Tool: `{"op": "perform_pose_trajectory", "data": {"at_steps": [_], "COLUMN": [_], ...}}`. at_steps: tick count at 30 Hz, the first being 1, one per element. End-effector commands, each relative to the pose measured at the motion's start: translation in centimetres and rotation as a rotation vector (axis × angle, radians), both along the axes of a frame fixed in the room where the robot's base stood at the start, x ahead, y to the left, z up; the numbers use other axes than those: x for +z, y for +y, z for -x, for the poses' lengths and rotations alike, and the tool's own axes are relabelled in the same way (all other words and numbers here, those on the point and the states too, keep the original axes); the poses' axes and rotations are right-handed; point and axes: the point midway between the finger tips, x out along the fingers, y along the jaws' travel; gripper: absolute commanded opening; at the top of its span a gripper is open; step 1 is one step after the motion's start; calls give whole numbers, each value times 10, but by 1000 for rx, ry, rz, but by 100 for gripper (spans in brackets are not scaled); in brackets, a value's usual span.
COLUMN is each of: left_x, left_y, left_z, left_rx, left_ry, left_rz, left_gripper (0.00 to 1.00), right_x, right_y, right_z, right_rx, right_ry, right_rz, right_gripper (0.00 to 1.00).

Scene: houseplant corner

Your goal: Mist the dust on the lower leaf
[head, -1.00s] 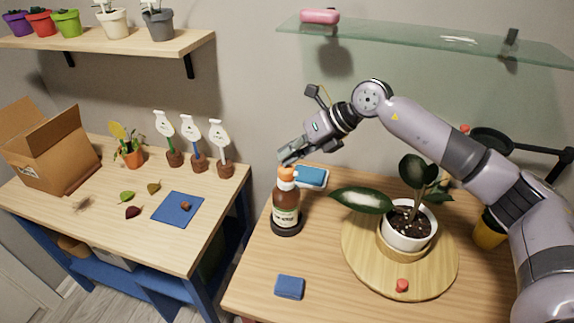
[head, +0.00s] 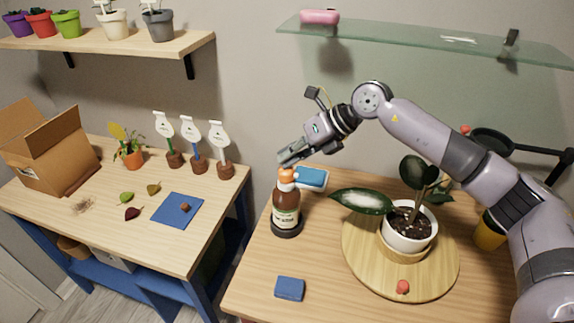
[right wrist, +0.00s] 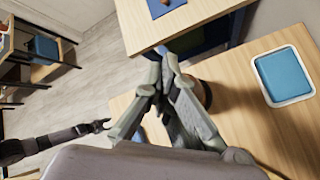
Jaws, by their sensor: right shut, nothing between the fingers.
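A brown spray bottle (head: 286,208) with an orange top stands upright on a dark round base on the right table. My right gripper (head: 284,161) is shut and empty, its fingertips right at the orange top; whether they touch it I cannot tell. In the right wrist view the shut fingers (right wrist: 166,55) hide most of the bottle (right wrist: 204,93). The potted plant (head: 408,228) stands to the right. Its lower leaf (head: 362,202) reaches left toward the bottle and shows pale patches. My left gripper (right wrist: 106,123) is small in the right wrist view, its fingers unclear.
A round wooden board (head: 370,270) carries the plant and a red knob (head: 403,287). A blue sponge (head: 290,288) lies in front, and a blue pad in a white tray (head: 311,178) lies behind the bottle. A glass shelf (head: 420,38) hangs above.

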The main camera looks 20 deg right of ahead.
Motion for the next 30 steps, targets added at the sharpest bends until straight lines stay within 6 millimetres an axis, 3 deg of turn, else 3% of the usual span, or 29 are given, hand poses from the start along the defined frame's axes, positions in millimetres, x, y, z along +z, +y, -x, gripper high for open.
{"op": "perform_pose_trajectory", "data": {"at_steps": [8,24,30], "left_x": [3,37,37], "left_y": [0,-1,0], "left_z": [0,0,0], "left_rx": [0,0,0], "left_ry": [0,-1,-1], "left_rz": [0,1,0], "left_gripper": [40,40,40], "right_x": [4,58,61], "right_y": [0,0,0], "right_z": [0,0,0], "right_rx": [1,1,0], "right_ry": [1,-3,-2], "right_rz": [0,-1,-1], "right_gripper": [0,0,0]}}
